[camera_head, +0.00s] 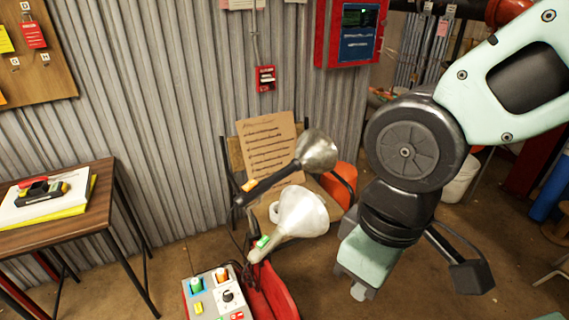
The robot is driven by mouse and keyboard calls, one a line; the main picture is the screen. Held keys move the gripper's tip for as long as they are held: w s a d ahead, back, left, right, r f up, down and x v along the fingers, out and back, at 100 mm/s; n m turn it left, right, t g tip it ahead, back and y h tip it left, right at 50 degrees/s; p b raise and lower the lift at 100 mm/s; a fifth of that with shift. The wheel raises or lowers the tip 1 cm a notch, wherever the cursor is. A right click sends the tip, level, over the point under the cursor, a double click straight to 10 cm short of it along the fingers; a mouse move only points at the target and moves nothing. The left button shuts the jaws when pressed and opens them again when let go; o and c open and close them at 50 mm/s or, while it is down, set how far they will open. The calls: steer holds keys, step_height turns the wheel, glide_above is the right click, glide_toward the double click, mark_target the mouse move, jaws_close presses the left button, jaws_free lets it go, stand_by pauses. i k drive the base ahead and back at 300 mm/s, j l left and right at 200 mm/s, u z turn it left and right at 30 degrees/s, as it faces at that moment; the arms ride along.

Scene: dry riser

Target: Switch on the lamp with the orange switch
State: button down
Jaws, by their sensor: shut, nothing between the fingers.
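A lamp with a black handle and a silver metal shade (316,151) is at the chair in the middle. Its orange switch (249,185) is on the handle, at the lower left end. A white lamp (299,211) with a green switch (262,242) is just in front of and below it. I cannot tell whether either lamp is lit. My gripper (358,291) points down, to the right of both lamps and apart from them. It looks shut and empty; its fingertips show only small.
A control box (207,307) with a green and an orange plug-like piece and a knob stands at bottom centre, beside a red container (278,292). A wooden table (75,221) is at the left. Floor is open at lower right.

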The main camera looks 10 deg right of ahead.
mark_target(248, 187)
steer(key=i+u, duration=0.25)
steer(key=u, duration=0.25)
steer(key=i+l+u, duration=0.2)
steer(key=u, duration=0.25)
